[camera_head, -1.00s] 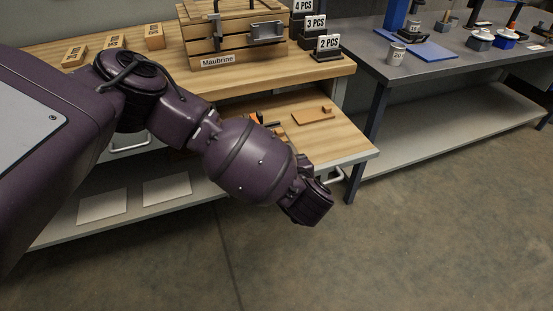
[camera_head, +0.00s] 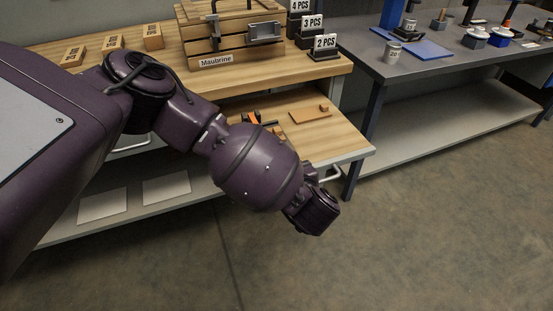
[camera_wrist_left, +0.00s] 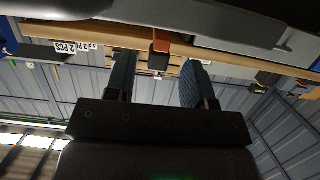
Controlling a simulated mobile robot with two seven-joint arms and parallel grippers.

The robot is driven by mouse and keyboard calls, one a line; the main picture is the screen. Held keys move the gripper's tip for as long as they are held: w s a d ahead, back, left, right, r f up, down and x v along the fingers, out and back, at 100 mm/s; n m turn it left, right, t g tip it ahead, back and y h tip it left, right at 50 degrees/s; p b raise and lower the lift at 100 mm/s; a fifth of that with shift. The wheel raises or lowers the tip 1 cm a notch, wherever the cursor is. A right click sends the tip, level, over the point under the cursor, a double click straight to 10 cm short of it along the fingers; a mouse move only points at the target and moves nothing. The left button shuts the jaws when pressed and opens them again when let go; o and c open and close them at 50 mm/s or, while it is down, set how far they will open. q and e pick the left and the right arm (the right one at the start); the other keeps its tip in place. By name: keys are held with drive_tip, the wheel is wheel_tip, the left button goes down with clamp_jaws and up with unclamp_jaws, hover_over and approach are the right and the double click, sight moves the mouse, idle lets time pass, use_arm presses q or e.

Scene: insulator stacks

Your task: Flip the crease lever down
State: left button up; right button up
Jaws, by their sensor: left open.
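An orange and black part (camera_head: 250,117), which may be the crease lever, sits on the lower wooden shelf and is partly hidden behind my left arm in the head view. In the left wrist view an orange and black lever-like piece (camera_wrist_left: 161,45) sticks out from a wooden edge. My left gripper (camera_wrist_left: 158,80) is open and empty, its two dark fingers apart. The piece shows between and beyond the fingertips; I see no contact. In the head view the fingers are hidden behind my wrist. My right gripper is not in view.
A wooden crate (camera_head: 205,44) labelled Maubrine stands on the wooden bench (camera_head: 300,75), with number signs (camera_head: 325,42) beside it. A small wooden board (camera_head: 311,116) lies on the lower shelf. A grey table (camera_head: 440,68) stands at the right. The floor in front is clear.

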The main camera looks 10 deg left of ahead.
use_arm(q)
drive_tip(key=p+v, duration=0.2)
drive_tip(key=v, duration=0.5)
drive_tip(key=shift+s+p, duration=0.3)
drive_tip(key=shift+p, duration=0.05)
drive_tip(key=shift+d+r, duration=0.15)
